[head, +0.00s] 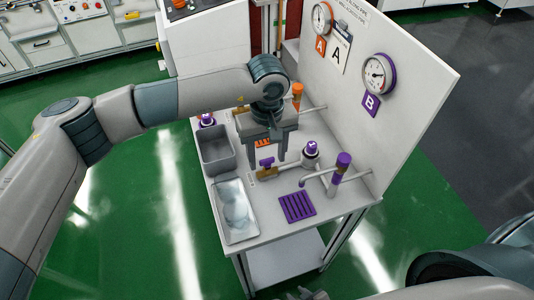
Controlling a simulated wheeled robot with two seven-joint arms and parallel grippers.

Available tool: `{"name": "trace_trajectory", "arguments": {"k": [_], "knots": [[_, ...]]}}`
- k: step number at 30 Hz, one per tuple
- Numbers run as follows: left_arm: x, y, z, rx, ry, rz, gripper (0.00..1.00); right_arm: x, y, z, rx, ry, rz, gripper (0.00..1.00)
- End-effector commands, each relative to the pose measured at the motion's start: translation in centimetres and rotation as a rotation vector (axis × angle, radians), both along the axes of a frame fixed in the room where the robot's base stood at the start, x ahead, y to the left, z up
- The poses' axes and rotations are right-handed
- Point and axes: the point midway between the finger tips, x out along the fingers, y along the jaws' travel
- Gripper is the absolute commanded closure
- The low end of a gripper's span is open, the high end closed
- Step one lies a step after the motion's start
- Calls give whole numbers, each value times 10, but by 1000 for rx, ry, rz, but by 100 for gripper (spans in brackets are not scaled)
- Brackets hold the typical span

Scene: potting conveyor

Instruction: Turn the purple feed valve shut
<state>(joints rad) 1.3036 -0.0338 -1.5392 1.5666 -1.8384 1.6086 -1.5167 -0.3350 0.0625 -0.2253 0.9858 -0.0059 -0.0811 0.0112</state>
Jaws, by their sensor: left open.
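The purple feed valve (267,162) has a purple handle on a brass body and sits on the white table in front of the purple-topped spout (342,166). My left gripper (266,156) points down over the valve, its two fingers apart. The handle appears just below and between the fingertips; I cannot tell whether they touch it. Nothing is held in it. Of my right gripper, only a small grey part (308,294) shows at the bottom edge; its jaws cannot be made out.
A grey bin (203,151) and a clear-looking tray (220,205) line the table's left side. A purple grate (314,206) lies at the front. A purple-capped bottle (311,158) stands beside the valve. A panel (420,65) with gauges A and B rises behind.

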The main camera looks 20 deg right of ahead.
Motion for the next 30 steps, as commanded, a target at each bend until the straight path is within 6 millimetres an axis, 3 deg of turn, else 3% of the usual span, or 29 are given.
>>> {"name": "trace_trajectory", "arguments": {"k": [3, 9, 19, 23, 27, 30], "knots": [[0, 0, 0, 0, 0, 0, 49, 0, -1, 0, -1, 0, -1, 69], [0, 0, 0, 0, 0, 0, 91, 0, -1, 0, -1, 0, -1, 69], [0, 0, -1, 0, 0, 16, 90, 6, 1, -1, 3, -14, 0, 69], [0, 0, -2, 1, -1, 40, 90, 20, 7, 4, 14, -51, 1, 69], [0, 0, -3, 1, -2, 83, 90, 49, 26, 22, 49, -137, 2, 69], [0, 0, -4, 1, -1, 123, 90, 43, 15, 10, 28, -81, -6, 69]]}}
